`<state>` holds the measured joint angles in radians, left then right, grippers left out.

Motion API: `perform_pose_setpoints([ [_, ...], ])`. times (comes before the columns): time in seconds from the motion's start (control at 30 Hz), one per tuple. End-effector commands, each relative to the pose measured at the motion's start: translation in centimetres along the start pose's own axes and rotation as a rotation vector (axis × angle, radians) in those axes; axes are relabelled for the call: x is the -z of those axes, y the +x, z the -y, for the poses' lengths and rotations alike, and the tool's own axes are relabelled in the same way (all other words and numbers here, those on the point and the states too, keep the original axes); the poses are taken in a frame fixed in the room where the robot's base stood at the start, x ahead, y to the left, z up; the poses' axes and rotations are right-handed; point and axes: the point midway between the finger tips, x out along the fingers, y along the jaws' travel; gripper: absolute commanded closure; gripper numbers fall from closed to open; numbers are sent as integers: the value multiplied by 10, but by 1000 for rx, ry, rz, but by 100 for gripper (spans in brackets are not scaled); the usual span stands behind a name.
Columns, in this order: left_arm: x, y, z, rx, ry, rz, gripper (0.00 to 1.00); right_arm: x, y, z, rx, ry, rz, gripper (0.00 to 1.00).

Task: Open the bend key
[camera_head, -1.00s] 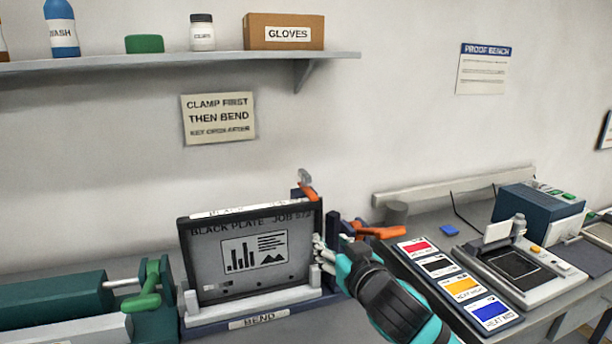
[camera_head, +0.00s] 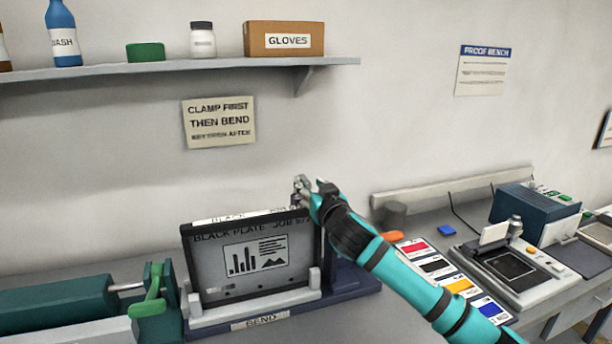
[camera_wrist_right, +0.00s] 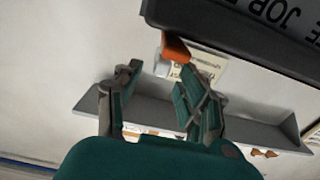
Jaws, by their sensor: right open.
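The bend station holds a framed black plate (camera_head: 255,258) upright above a front label (camera_head: 260,321) reading BEND. My right gripper (camera_head: 303,188) is open at the plate's top right corner, with my arm crossing the right side of the station. In the right wrist view, my open fingers (camera_wrist_right: 156,84) have a small orange lever (camera_wrist_right: 177,48) just beyond their tips, beside the plate's dark edge; I see no grip on it. In the head view my gripper hides that lever. A second orange handle (camera_head: 390,237) shows only its end past my arm. I cannot tell which is the bend key.
A green clamp handle (camera_head: 150,292) stands left of the plate. Color cards (camera_head: 462,284) and a proofing device (camera_head: 512,266) lie to the right. A wall shelf (camera_head: 180,66) with bottles and a gloves box hangs above. The wall behind the gripper is bare.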

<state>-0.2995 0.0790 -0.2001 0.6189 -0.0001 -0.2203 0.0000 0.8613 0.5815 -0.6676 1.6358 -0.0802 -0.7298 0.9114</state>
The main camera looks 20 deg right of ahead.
Motion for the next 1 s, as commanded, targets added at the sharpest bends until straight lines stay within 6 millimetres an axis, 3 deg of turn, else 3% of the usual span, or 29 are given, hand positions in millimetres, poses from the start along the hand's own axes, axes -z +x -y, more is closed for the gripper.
perform_pose_setpoints([
  [0.23,1,-9,0,0,-1,-1,60,1,30,0,0,0,0,60],
  [0.63,1,-10,1,1,-1,-1,60,0,35,0,0,-1,0,60],
  [0.93,2,-10,1,1,0,-2,60,0,35,0,0,-1,0,99],
  [1.0,2,-10,1,1,0,-2,60,0,35,0,0,-1,0,100],
])
